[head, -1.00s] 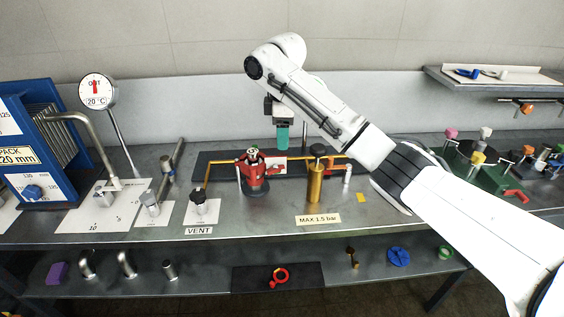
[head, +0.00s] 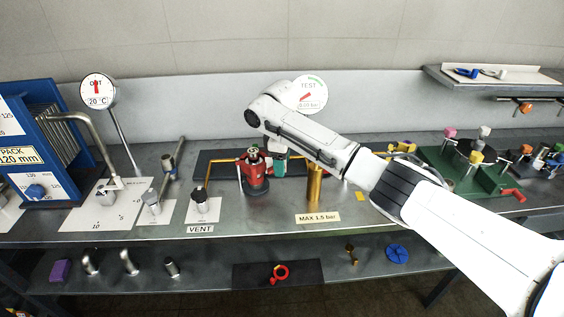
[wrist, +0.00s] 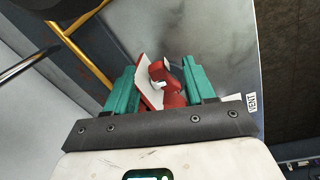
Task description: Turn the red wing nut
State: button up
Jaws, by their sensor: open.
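A red clamp-like fitting (head: 255,168) stands on the bench around a dark-based upright piece. In the wrist view a red part with a rounded lobe (wrist: 172,82), seemingly the wing nut, lies between the teal fingers of my gripper (wrist: 162,76). My gripper is open, with a finger on each side of the red part; I cannot tell whether either touches it. A pale plate shows beside the red part.
A brass post (head: 314,186) stands close to the right, partly behind my arm. A yellow pipe (head: 210,168) runs at the left. The TEST gauge (head: 309,95) stands behind. A VENT valve (head: 201,200) is left in front. A red ring (head: 281,273) lies on the lower shelf.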

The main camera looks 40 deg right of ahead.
jog(key=shift+f, duration=0.35)
jog(key=shift+c, duration=0.3)
grip_shut()
jog(key=shift+d+t+y+p, duration=0.15)
jog(key=shift+t+y+p, duration=0.35)
jog(key=shift+y, duration=0.2)
jog(key=shift+o, duration=0.3)
grip_release()
jog(key=shift+f, duration=0.1)
notch_tip(320, 180, up, 11)
jog(key=s+b, duration=0.1)
jog(key=shift+s+d+f, duration=0.15)
jog(key=shift+s, duration=0.15)
